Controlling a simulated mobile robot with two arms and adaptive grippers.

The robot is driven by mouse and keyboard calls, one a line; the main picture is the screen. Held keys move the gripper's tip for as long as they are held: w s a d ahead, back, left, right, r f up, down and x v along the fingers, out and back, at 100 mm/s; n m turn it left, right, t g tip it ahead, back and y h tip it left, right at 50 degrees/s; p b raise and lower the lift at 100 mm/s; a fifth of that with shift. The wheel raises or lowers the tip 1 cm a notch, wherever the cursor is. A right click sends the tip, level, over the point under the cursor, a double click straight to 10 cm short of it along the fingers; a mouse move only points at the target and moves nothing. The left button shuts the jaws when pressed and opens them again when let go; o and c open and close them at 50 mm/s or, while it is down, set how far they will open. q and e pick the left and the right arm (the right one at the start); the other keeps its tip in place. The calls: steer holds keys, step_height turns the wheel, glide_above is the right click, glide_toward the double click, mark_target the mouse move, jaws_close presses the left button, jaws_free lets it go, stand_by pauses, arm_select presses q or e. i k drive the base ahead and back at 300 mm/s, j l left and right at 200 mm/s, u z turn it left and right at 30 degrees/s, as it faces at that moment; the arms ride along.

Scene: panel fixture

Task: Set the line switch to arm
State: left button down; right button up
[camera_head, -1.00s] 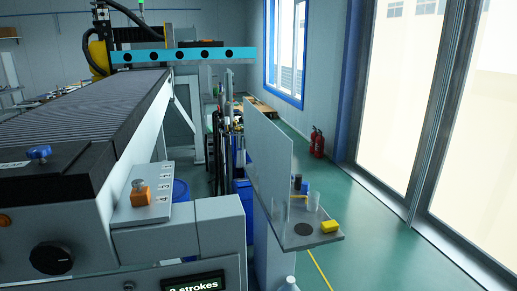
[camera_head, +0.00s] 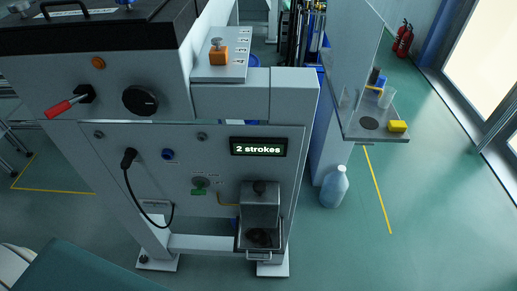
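The grey machine front (camera_head: 180,135) fills the middle of the view and carries several controls. A lever with a red handle (camera_head: 62,107) points down and left from its black mount. A round black knob (camera_head: 140,101) sits to its right. Lower down are a blue button (camera_head: 168,154) and a green control (camera_head: 199,186). A display (camera_head: 258,147) reads "2 strokes". I cannot read labels that tell which control is the line switch, nor see an "arm" mark. Neither of my grippers is in view.
An orange block with a knob (camera_head: 218,54) stands on a numbered ledge. A blue jug (camera_head: 334,187) stands on the floor. A black cable (camera_head: 137,200) hangs from a plug.

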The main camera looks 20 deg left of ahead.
mark_target(199, 192)
steer(key=j+u, duration=0.15)
steer(key=u, duration=0.9)
steer(key=k+j, duration=0.05)
